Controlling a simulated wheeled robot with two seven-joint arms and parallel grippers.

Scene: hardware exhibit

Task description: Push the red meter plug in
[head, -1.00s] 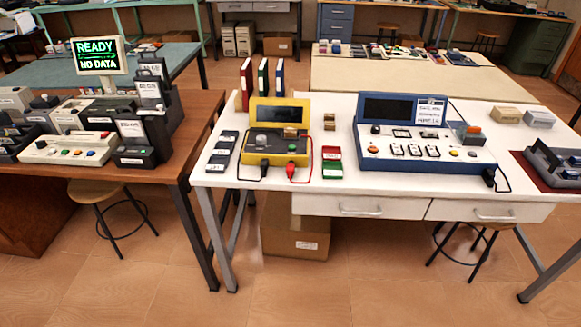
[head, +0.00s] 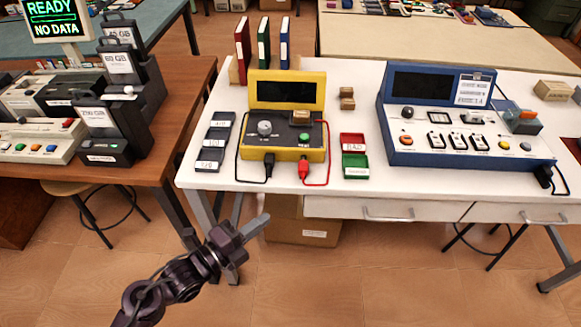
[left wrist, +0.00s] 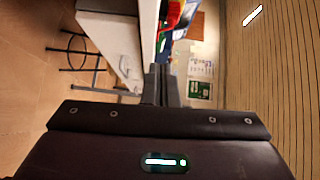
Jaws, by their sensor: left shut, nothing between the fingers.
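The red meter plug (head: 303,171) is at the front edge of the yellow meter (head: 285,154) on the white table. Its red cable loops up the meter's right side. I cannot tell how deep the plug sits in its socket. A black plug (head: 268,168) with a black cable is to its left. My left gripper (head: 262,220) is shut and empty, in front of the table's front edge, lower left of the red plug and apart from it. Its shut fingers also show in the left wrist view (left wrist: 161,84). My right gripper is not in view.
Red and green trays (head: 354,165) lie right of the meter, dark labelled trays (head: 213,142) left of it. A blue console (head: 455,145) stands further right. A wooden desk (head: 168,135) stands left. A cardboard box (head: 300,232) is under the table. Open floor lies in front.

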